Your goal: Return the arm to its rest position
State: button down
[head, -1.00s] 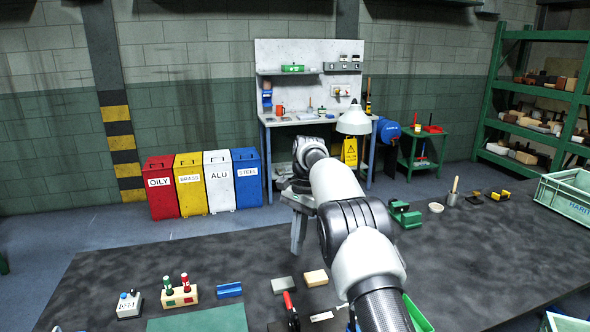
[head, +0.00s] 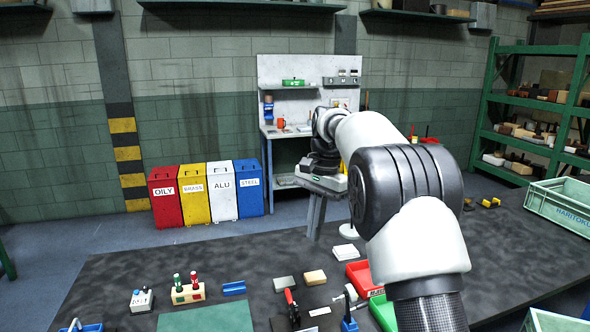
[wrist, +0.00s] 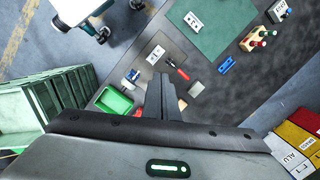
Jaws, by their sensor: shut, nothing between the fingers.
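My arm reaches from the lower right of the head view over the dark table (head: 240,262). Its wrist bends down at the far end. My gripper (head: 314,236) hangs there, pointing down above the table's far edge, in front of the workbench. In the wrist view my gripper (wrist: 160,82) shows its dark fingers together, with nothing between them. The fingertips are clear of the parts on the table below.
On the table are a red tray (head: 358,274), a red-handled clamp (head: 291,303), a blue block (head: 234,288) and a control box (head: 142,299). A pale green crate (head: 562,204) stands right. Bins (head: 222,191) and a workbench (head: 266,160) stand behind.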

jog(key=s+d+r+n+t+p, duration=0.1)
jog(key=s+d+r+n+t, duration=0.15)
jog(key=s+r, duration=0.45)
jog(key=s+d+r+n+t+p, duration=0.1)
jog(key=s+d+r, duration=0.2)
jog(key=s+r, duration=0.45)
jog(key=s+d+f+n+t+p, duration=0.1)
jog(key=s+d+f+n, duration=0.1)
jog(key=s, duration=0.7)
jog(key=s+d+f+n+t+h+p, duration=0.1)
jog(key=s+f, duration=0.3)
jog(key=s, duration=0.6)
jog(key=shift+s+d+f+n+t, duration=0.2)
jog(key=shift+d+n+t, duration=0.25)
jog(key=shift+n, duration=0.4)
jog(key=shift+a, duration=0.15)
